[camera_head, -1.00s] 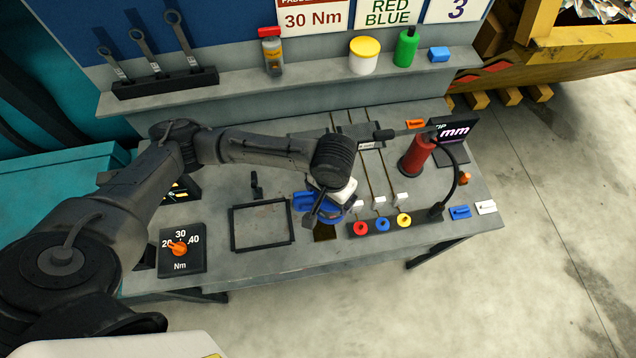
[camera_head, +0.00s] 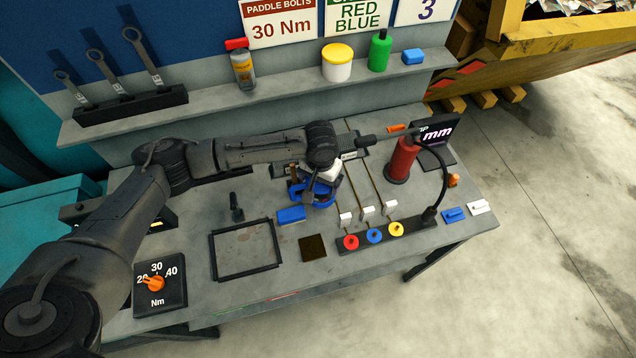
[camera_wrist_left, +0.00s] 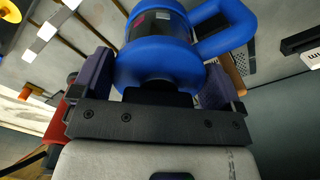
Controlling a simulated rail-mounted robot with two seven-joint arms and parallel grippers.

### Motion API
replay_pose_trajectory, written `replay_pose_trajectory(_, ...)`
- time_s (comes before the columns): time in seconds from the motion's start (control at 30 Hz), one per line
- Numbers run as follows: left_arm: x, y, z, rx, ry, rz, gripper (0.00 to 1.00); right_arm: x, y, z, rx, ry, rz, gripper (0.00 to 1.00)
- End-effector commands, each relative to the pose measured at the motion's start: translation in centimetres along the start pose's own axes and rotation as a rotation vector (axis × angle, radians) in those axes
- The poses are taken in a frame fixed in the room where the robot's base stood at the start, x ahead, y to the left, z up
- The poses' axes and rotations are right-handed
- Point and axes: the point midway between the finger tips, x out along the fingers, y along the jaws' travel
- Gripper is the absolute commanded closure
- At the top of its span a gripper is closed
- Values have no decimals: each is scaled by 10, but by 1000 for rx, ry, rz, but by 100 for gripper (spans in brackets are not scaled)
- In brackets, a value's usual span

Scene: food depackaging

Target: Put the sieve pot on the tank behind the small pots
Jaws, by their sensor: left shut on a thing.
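I see nothing that I can clearly tell as a sieve pot, a tank or small pots. My left gripper (camera_head: 318,184) is shut on a blue round-bodied thing (camera_head: 298,190) with a loop handle, over the workbench beside the thin rails. In the left wrist view, its blue body (camera_wrist_left: 160,62) with a dark band sits between the two fingers, and the blue loop (camera_wrist_left: 243,22) sticks out to the right. I cannot tell whether it touches the bench. My right gripper is not in view.
A dark square (camera_head: 313,247), a blue block (camera_head: 291,215) and a black frame (camera_head: 245,276) lie on the bench (camera_head: 350,268). A red cylinder (camera_head: 402,160) stands right. A yellow-lidded white tub (camera_head: 337,66) and a green bottle (camera_head: 380,52) stand on the shelf.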

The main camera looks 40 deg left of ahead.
Motion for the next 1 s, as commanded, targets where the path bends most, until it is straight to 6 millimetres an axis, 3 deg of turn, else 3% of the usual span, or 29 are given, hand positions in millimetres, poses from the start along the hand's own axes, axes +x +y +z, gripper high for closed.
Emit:
replay_pose_trajectory(0.27, 9, -10, -12, 1, 3, 1, 60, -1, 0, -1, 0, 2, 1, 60)
replay_pose_trajectory(0.6, 45, -10, -12, 1, 1, 0, 60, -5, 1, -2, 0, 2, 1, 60)
replay_pose_trajectory(1.0, 50, -10, -12, 1, 2, 1, 60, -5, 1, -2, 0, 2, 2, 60)
